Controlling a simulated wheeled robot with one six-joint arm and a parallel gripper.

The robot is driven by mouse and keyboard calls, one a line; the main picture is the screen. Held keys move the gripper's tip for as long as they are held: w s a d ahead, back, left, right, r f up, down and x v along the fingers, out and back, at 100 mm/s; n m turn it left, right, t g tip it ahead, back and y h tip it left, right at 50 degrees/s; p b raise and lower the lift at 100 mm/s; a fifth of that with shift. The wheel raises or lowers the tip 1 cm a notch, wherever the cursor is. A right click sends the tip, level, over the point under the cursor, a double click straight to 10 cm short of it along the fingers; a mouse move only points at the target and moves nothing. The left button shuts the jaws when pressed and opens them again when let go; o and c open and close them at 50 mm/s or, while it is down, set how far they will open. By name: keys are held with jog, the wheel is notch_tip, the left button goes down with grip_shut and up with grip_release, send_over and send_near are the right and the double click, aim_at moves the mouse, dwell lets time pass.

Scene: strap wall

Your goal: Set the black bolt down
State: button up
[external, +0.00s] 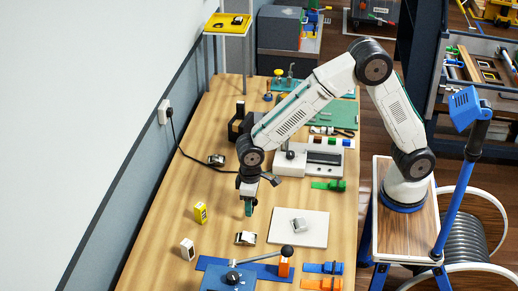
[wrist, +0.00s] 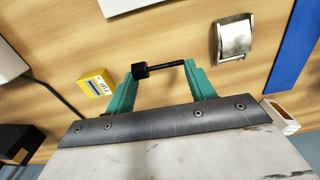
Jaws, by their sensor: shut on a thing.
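The black bolt (wrist: 166,66) lies crosswise between the teal fingertips of my gripper (wrist: 162,70) in the wrist view. Its square head is at the left finger and its thin shank runs to the right finger. My gripper is shut on it, end to end. In the external view my gripper (external: 248,208) points down over the wooden table (external: 222,178), left of the white plate. The bolt is too small to make out there. The gap between bolt and tabletop cannot be told exactly.
A silver buckle (external: 245,239) lies just in front of my gripper. A yellow box (external: 200,213) and a small white box (external: 188,249) stand to the left. A white plate (external: 312,240) with a grey part is right. A blue lever fixture (external: 232,278) is at the front.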

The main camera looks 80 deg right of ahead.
aim_at(242, 218)
jog(key=w, duration=0.2)
jog(key=shift+w+a+f, duration=0.15)
jog(key=shift+w+a, duration=0.15)
jog(key=shift+w, duration=0.05)
jog(key=shift+f, duration=1.7)
jog(key=shift+f, duration=0.2)
jog(key=o, duration=1)
jog(key=shift+r, duration=0.15)
notch_tip(242, 218, up, 12)
jog(key=shift+d+r, duration=0.15)
